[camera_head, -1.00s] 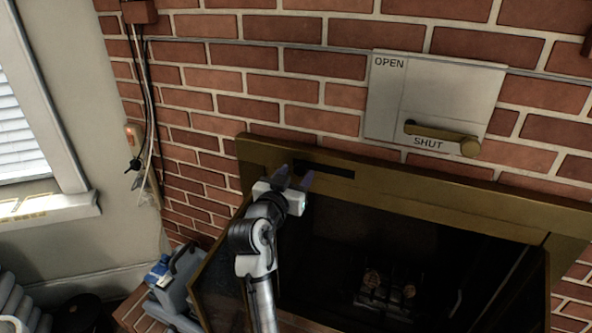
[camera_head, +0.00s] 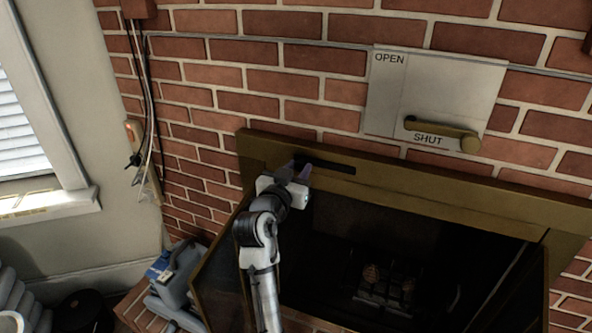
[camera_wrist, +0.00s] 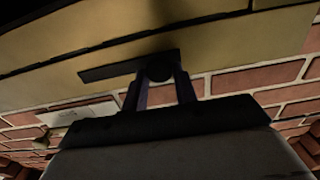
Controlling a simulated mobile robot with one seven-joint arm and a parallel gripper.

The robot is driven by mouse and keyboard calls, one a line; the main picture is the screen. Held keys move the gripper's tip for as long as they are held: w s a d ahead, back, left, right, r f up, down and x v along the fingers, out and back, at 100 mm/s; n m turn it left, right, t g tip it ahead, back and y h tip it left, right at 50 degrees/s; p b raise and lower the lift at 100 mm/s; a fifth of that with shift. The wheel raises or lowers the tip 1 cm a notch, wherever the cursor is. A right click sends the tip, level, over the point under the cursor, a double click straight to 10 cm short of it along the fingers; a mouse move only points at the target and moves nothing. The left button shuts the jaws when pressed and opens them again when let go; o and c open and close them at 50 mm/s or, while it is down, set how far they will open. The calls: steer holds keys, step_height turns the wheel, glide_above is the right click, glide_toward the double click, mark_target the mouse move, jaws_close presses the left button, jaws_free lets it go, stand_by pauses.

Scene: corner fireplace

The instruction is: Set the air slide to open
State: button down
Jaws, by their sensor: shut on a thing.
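The air slide is a dark slot (camera_head: 332,167) in the brass top bar of the fireplace frame. In the wrist view the slot (camera_wrist: 108,71) runs left from a round dark knob (camera_wrist: 159,68), which sits near its right end. My gripper (camera_head: 299,169) is at the slot's left end in the head view and hides the knob there. In the wrist view my gripper's fingers (camera_wrist: 162,80) stand on either side of the knob, shut on it. No marking beside the slot is readable.
Above right, a pale wall plate (camera_head: 445,82) reads OPEN and SHUT, with a brass lever (camera_head: 437,129) lying just above SHUT. An open glass door (camera_head: 222,270) stands beside my arm. The dark firebox (camera_head: 350,240) is below. Brick wall surrounds the frame.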

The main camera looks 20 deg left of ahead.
mark_target(329, 164)
steer(key=d, duration=0.6)
steer(key=shift+s+f, duration=0.1)
steer(key=shift+d, duration=0.1)
steer(key=c, duration=1.1)
jaws_free()
steer(key=shift+d, duration=0.1)
steer(key=shift+s, duration=0.2)
steer(key=s+b, duration=0.1)
steer(key=s, duration=1.2)
steer(key=shift+s+a+b, duration=0.25)
steer(key=shift+a+b, duration=0.05)
steer(key=shift+b, duration=0.05)
